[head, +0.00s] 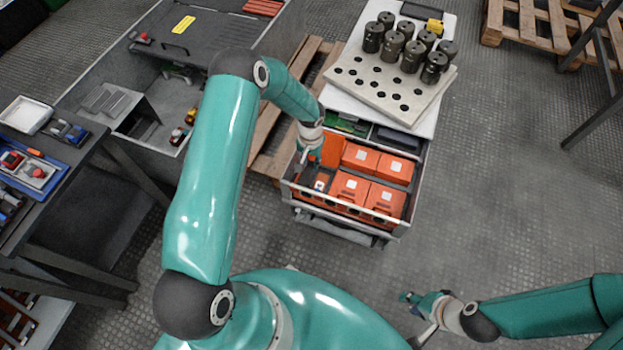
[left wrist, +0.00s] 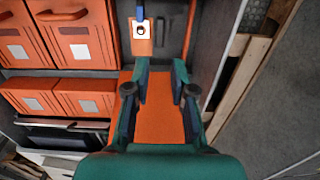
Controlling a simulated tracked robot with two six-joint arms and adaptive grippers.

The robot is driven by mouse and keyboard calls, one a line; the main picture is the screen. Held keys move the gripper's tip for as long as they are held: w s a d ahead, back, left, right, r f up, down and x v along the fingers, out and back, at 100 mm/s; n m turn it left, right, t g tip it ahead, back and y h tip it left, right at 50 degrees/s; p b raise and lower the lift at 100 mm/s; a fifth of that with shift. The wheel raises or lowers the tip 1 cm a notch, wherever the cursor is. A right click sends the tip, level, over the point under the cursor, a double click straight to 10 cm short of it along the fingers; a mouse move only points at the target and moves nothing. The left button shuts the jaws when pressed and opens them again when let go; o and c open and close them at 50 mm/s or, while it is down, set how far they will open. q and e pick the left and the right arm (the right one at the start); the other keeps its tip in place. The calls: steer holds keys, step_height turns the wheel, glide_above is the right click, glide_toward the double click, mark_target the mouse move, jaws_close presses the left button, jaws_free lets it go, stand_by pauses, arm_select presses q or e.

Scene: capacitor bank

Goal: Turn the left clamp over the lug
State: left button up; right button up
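My left gripper (head: 311,157) reaches down into the left side of an open bin of orange boxes. In the left wrist view its two fingers (left wrist: 163,75) stand apart, with an orange surface (left wrist: 160,105) behind the gap and nothing between them. Beyond the fingertips, a white square with a dark round mark (left wrist: 140,30) sits on an orange block, with a small blue piece (left wrist: 140,13) at its upper edge. These may be the lug and clamp; they are too small to tell. My right gripper (head: 412,318) is open and empty over the floor.
Orange boxes (head: 350,188) with white labels fill the bin, whose pale front rim (head: 345,205) is close. A perforated board (head: 385,85) with several dark cylinders stands behind. A wooden pallet (head: 270,152) is left of the bin.

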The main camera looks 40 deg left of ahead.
mark_target(311, 180)
arm_select(q)
step_height(311, 180, down, 11)
steer(key=shift+r+b, duration=0.1)
steer(key=shift+b, duration=0.45)
